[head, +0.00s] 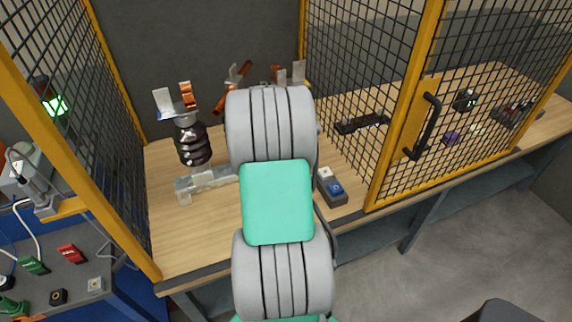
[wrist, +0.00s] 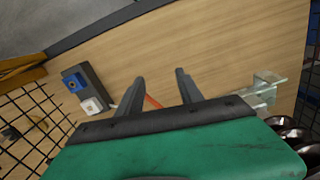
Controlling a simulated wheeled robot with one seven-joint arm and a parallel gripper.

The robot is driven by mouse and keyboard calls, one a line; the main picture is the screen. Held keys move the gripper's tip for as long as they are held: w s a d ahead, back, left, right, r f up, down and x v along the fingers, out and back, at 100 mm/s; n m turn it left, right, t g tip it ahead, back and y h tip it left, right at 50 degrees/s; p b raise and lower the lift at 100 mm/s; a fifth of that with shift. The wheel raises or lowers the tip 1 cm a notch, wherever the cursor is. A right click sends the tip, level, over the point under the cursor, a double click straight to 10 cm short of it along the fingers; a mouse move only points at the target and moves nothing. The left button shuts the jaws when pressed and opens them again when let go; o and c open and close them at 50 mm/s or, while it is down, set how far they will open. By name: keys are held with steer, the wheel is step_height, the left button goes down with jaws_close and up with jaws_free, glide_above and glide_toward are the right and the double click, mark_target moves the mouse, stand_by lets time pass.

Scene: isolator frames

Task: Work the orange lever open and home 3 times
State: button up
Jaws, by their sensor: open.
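A thin orange bar (wrist: 153,102), likely the orange lever, shows in the wrist view between the fingers of my gripper (wrist: 159,80). The fingers are apart; contact with the bar cannot be told. The bar's lower end is hidden by my gripper body. In the head view my arm hides the gripper and this bar. Also in the head view, an isolator with a dark ribbed post (head: 193,143) stands on the bench and carries an orange metal piece (head: 187,95). More orange parts (head: 222,100) show behind my arm.
A pale metal bar (head: 203,181) lies low across the wooden bench (head: 215,235). A box with a blue and a white button (head: 330,187) stands right of my arm. Mesh panels with yellow posts (head: 405,100) close both sides. The bench's front left is clear.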

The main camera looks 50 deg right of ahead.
steer(key=shift+h, duration=0.3)
steer(key=d, duration=0.2)
steer(key=d+r, duration=0.1)
steer(key=d, duration=0.5)
steer(key=shift+s+d+r, duration=0.25)
steer(key=shift+s+r, duration=0.05)
steer(key=shift+s, duration=0.05)
steer(key=shift+s+a+n, duration=0.1)
steer(key=shift+a+n, duration=0.3)
steer(key=shift+n, duration=0.1)
steer(key=shift+f, duration=0.1)
step_height(320, 180, down, 8)
steer(key=shift+d+r+p, duration=0.1)
steer(key=shift+r+p, duration=0.15)
steer(key=shift+p, duration=0.65)
jaws_close()
